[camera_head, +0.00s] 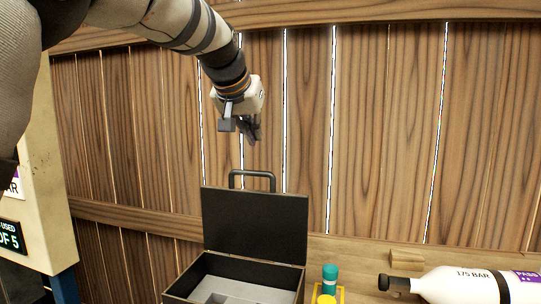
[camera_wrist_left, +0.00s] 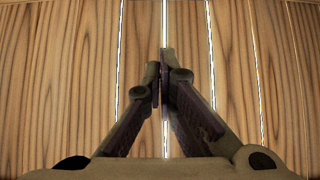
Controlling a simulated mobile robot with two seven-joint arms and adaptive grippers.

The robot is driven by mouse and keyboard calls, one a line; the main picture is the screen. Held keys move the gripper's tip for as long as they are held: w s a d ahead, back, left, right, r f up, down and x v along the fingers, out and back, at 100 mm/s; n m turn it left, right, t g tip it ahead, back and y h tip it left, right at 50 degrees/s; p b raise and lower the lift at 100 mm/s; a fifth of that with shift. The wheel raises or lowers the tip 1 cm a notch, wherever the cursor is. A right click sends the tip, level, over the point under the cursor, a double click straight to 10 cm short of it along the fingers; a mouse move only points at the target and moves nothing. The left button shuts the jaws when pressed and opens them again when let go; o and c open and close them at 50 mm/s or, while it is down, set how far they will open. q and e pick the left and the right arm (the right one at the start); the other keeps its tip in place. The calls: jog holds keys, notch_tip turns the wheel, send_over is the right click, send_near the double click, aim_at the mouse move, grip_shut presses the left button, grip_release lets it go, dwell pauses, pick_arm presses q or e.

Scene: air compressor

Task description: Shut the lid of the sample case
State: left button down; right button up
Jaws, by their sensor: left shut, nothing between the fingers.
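The sample case is a dark box at the bottom centre of the head view. Its lid (camera_head: 254,226) stands open, close to upright, with a dark handle (camera_head: 252,175) on its upper edge. The case's lower part (camera_head: 190,277) shows a grey insert inside; its front is cut off by the frame. My left gripper (camera_head: 254,138) is above the lid's handle and apart from it, pointing down. It is shut and empty; in the left wrist view its fingers (camera_wrist_left: 160,65) meet in front of the plank wall. My right gripper is not in view.
A teal-capped bottle (camera_head: 329,277) and a yellow holder (camera_head: 341,294) stand right of the case. A white gas cylinder (camera_head: 455,285) lies farther right, near a small wooden block (camera_head: 407,259). A plank wall (camera_head: 385,130) closes the back. A cream cabinet (camera_head: 45,170) is at left.

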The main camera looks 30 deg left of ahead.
pick_arm(q)
jog(key=shift+w+a+f+b, duration=0.15)
jog(key=shift+w+f, duration=0.1)
jog(key=shift+f, duration=0.3)
jog(key=shift+w+d+f+b, duration=0.1)
jog(key=shift+w+f+b, duration=0.1)
jog(key=shift+f, duration=0.3)
jog(key=f, duration=0.2)
jog(key=f+p, duration=0.1)
jog(key=shift+w+a+f, duration=0.2)
jog(key=shift+w+f, duration=0.4)
jog(key=shift+f, duration=0.15)
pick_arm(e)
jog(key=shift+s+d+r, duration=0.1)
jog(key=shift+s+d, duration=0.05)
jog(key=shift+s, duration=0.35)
